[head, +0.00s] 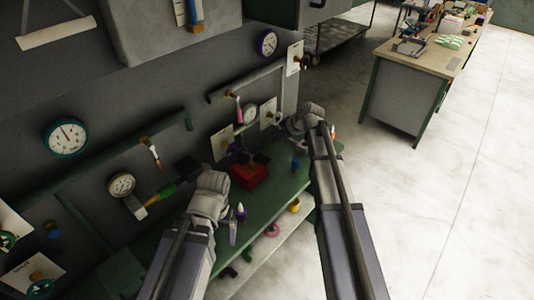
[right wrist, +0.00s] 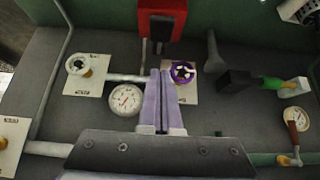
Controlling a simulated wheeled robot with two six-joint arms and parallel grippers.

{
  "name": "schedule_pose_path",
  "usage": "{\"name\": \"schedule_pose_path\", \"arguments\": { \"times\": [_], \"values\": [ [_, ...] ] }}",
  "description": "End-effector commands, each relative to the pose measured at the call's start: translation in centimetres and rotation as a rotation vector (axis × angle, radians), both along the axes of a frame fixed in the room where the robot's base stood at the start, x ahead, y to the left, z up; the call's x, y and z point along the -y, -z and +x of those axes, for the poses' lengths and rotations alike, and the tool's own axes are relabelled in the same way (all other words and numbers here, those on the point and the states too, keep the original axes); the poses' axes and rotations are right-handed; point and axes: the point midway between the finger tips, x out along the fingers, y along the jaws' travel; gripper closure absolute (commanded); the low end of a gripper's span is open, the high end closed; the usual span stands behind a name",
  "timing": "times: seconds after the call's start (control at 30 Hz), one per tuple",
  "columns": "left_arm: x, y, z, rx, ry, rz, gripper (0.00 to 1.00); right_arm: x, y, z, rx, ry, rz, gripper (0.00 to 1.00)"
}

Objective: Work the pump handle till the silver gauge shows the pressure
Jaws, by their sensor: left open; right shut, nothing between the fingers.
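A silver-rimmed gauge (head: 248,114) is on the wall panel beyond the red pump-like block; it also shows left of my fingers in the right wrist view (right wrist: 125,99). Its reading is too small to tell. The red block (head: 249,175) stands on the green bench, with a dark bar (head: 262,158) at its top that may be the handle. My left gripper (head: 212,188) is open, left of the red block and apart from it.
Pipes run along the panel. A green-and-yellow grip (head: 165,191) sticks out near my left gripper. Open floor (head: 440,190) lies to the right.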

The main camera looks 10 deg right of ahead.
Motion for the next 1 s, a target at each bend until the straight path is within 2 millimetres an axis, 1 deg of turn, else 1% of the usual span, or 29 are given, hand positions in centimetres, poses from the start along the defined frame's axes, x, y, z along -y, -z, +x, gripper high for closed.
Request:
{"name": "schedule_pose_path", "arguments": {
  "times": [0.17,0.37,0.83,0.9,1.0],
  "values": [
    [0.0,0.6,0.0,0.000,0.000,0.000,0.00,-0.2,0.6,0.3,0.000,0.000,0.000,1.00],
    [0.0,2.4,0.0,0.001,-0.002,0.000,0.00,-0.9,2.4,1.2,0.000,-0.001,0.000,1.00],
    [0.0,9.0,0.1,0.003,0.000,0.000,0.00,-3.8,9.0,5.1,0.001,-0.002,-0.001,1.00],
    [0.0,9.9,0.1,0.003,0.003,0.001,0.00,-3.6,9.9,4.6,0.000,0.000,0.000,1.00],
    [0.0,11.1,0.1,0.003,0.006,0.001,0.00,-3.5,11.1,4.4,0.001,0.000,0.001,1.00]
  ]
}}
